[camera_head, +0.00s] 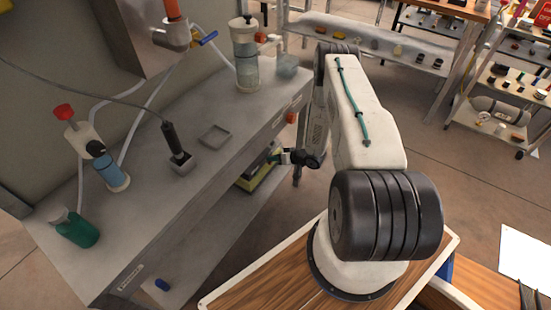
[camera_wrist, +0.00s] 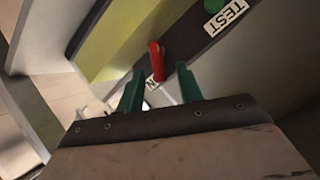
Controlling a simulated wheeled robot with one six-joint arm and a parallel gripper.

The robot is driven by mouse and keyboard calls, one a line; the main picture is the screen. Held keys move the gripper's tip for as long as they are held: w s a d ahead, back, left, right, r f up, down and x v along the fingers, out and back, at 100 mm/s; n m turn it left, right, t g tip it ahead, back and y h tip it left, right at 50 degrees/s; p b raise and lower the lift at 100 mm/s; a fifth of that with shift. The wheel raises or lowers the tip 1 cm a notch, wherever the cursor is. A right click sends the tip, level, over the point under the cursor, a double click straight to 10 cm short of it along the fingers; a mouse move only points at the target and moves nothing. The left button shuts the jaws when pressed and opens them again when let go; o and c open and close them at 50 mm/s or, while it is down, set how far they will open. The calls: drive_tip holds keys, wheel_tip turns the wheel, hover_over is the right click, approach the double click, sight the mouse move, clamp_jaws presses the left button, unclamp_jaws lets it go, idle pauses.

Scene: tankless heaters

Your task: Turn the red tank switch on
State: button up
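In the wrist view a red switch lever (camera_wrist: 156,60) stands out from a dark strip on a yellow-green panel (camera_wrist: 122,42). My gripper (camera_wrist: 160,72) is open, its two green fingers apart. The lever shows between and just past the fingertips; I cannot tell whether either touches it. A white label ending in "N" is partly seen below the lever. In the head view my gripper (camera_head: 283,157) is beside the yellow-green unit (camera_head: 258,172) under the grey bench. The lever cannot be made out there.
The wrist view shows a "TEST" label (camera_wrist: 226,16) and a green button (camera_wrist: 214,5) to the right on the strip. The grey bench top (camera_head: 220,108) overhangs the unit and carries bottles and a small tray (camera_head: 214,135).

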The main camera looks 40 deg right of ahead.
drive_tip(key=v, duration=0.7)
drive_tip(key=shift+s, duration=0.3)
drive_tip(key=shift+d+r, duration=0.1)
drive_tip(key=shift+r, duration=0.05)
